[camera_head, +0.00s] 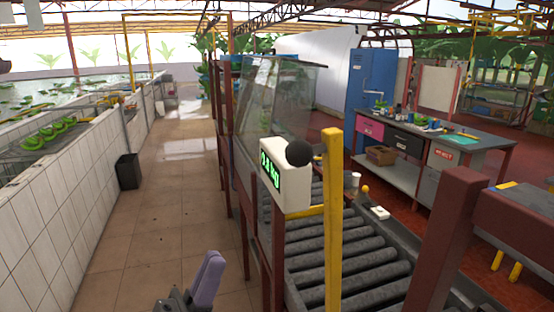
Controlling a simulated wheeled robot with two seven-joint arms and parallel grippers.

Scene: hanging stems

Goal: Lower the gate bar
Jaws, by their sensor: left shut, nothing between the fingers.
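A yellow bar (333,235) stands upright in front of the roller conveyor (350,262); I take it to be the gate bar, raised. A short yellow arm (305,214) runs left from it, below the scale display. A black ball (299,153) shows at the display's upper right; I cannot tell what it is fixed to. My left gripper (212,262) is low in the picture, with its purple fingers together and empty. It is left of the bar and apart from it, over the tiled aisle. My right gripper is not in view.
A white display box (284,188) with green digits stands beside the bar. A dark red post (440,240) rises at the right. A clear-panelled frame (270,105) stands behind. The tiled aisle (150,240) is mostly free, with a black bin (128,171) by the white tiled wall.

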